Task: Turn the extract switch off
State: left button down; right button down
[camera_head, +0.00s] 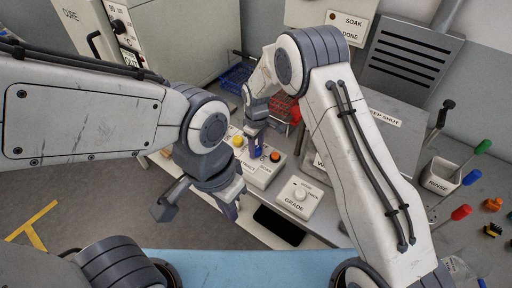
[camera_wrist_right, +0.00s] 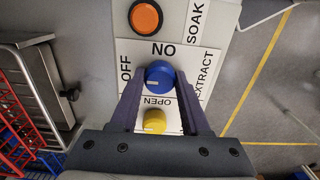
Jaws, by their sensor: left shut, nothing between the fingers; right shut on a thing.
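The extract switch is a blue round knob (camera_wrist_right: 158,74) on a white plate (camera_wrist_right: 125,48) marked EXTRACT, with OFF to its left and the ON lettering above it in the right wrist view. A pale pointer mark shows on the knob's lower left; its exact setting is hard to tell. My right gripper (camera_wrist_right: 159,82) is shut on the knob, one finger on each side. In the head view my right gripper (camera_head: 255,150) comes down on the panel from above and largely hides the knob. My left gripper (camera_head: 229,211) is shut and empty, hanging in front of the panel's near edge.
A yellow knob (camera_wrist_right: 155,121) marked OPEN and an orange button (camera_wrist_right: 146,16) marked SOAK flank the blue knob. A GRADE dial box (camera_head: 299,196) and a dark slab (camera_head: 279,226) lie nearer. Red and blue wire baskets (camera_head: 282,107) stand behind. A RINSE holder (camera_head: 438,180) is at right.

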jog(key=shift+c, duration=1.9)
grip_release()
notch_tip(320, 180, up, 11)
jog(key=b, duration=0.2)
jog(key=shift+f, duration=0.2)
jog(key=s+r+m, duration=0.1)
jog(key=s+r, duration=0.3)
jog(key=s, duration=0.4)
jog(key=s+r+m, duration=0.1)
jog(key=s+r, duration=0.4)
jog(key=s, duration=0.4)
jog(key=s+d+m+y, duration=0.1)
jog(key=s+d, duration=0.3)
jog(key=s, duration=1.1)
jog(key=shift+s+d+f+m, duration=0.15)
jog(key=shift+f+m, duration=0.1)
jog(key=shift+m, duration=0.05)
